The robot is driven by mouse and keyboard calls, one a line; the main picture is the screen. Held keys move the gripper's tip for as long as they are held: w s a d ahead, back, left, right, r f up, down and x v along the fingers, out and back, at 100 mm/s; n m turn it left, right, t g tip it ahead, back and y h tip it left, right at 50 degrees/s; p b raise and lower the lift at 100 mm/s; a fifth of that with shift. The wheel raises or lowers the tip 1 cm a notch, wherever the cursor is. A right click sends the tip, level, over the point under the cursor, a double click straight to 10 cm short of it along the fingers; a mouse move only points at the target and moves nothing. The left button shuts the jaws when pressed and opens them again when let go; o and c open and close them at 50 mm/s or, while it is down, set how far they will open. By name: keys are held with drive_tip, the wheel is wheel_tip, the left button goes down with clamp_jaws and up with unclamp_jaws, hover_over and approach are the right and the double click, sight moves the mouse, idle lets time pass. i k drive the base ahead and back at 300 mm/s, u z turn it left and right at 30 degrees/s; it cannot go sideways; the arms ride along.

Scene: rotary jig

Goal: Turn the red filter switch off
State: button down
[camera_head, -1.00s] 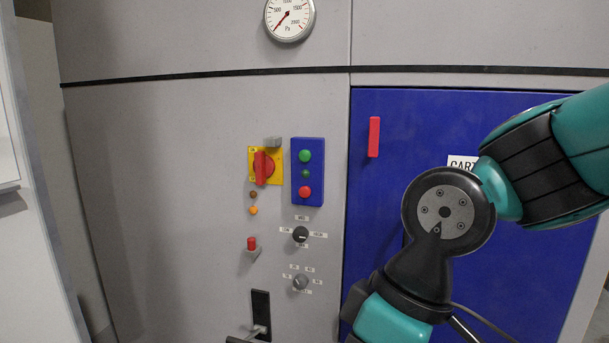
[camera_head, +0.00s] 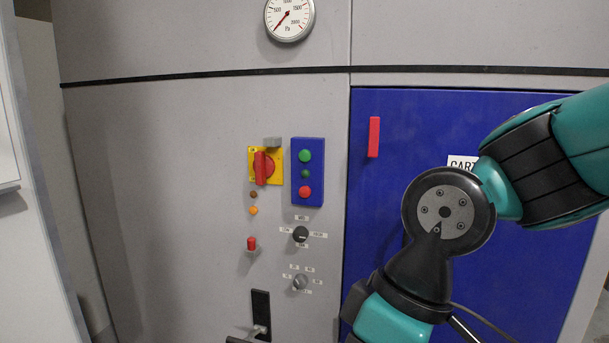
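A red rotary handle (camera_head: 260,168) sits on a yellow plate (camera_head: 278,153) on the grey cabinet front. Its grip stands about upright. A small red knob (camera_head: 251,243) sits lower, below two small lamps. I cannot read which of these two red controls is the filter switch; the labels are too small. My gripper is outside the view. Only my teal and black arm links show at the right, apart from both red controls in the picture.
A blue box (camera_head: 305,173) with green and red buttons is right of the yellow plate. Two dark rotary knobs (camera_head: 300,234) (camera_head: 300,282) sit below it. A black slot (camera_head: 260,304) with a lever is at the bottom. A blue door (camera_head: 400,130) with a red handle (camera_head: 374,137) is partly behind my arm.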

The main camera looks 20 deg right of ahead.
sight(264, 165)
drive_tip(key=u, duration=0.5)
drive_tip(key=i, duration=0.7)
drive_tip(key=u, duration=0.55)
